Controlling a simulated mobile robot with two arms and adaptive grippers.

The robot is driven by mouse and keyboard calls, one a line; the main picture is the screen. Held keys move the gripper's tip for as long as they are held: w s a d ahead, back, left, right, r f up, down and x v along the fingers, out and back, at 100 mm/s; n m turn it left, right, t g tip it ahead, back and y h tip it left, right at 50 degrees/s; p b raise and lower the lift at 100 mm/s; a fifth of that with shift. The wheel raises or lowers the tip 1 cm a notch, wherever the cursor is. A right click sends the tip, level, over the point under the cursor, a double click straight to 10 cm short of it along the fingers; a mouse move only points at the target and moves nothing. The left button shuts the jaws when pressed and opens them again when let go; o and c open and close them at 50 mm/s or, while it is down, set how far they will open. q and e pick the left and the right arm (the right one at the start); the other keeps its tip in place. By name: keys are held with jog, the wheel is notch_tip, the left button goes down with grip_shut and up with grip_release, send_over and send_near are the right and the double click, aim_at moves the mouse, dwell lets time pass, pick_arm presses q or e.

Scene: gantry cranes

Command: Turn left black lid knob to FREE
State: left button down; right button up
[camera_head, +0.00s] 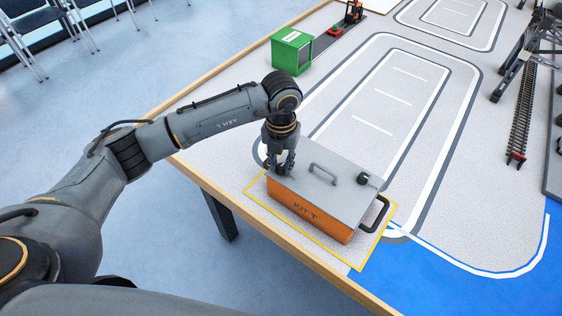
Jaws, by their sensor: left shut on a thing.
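An orange box (305,211) marked KIT with a flat grey lid (335,197) stands inside a yellow outline near the table's edge. The lid carries a grey handle (323,171) in its middle and a black knob (363,179) at its right end. My left gripper (283,168) points down at the lid's left end and is shut on the left black lid knob, which its fingers mostly hide. I cannot read the knob's setting. My right gripper is not in view.
A black side handle (375,214) sticks out from the box's right end. Rail track (523,115) and a crane frame lie at right. Table surface right of the box is clear.

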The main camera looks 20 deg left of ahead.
aim_at(281, 166)
pick_arm(q)
jog(key=c, duration=1.1)
grip_release()
jog(key=shift+r, duration=0.15)
notch_tip(281, 166, up, 12)
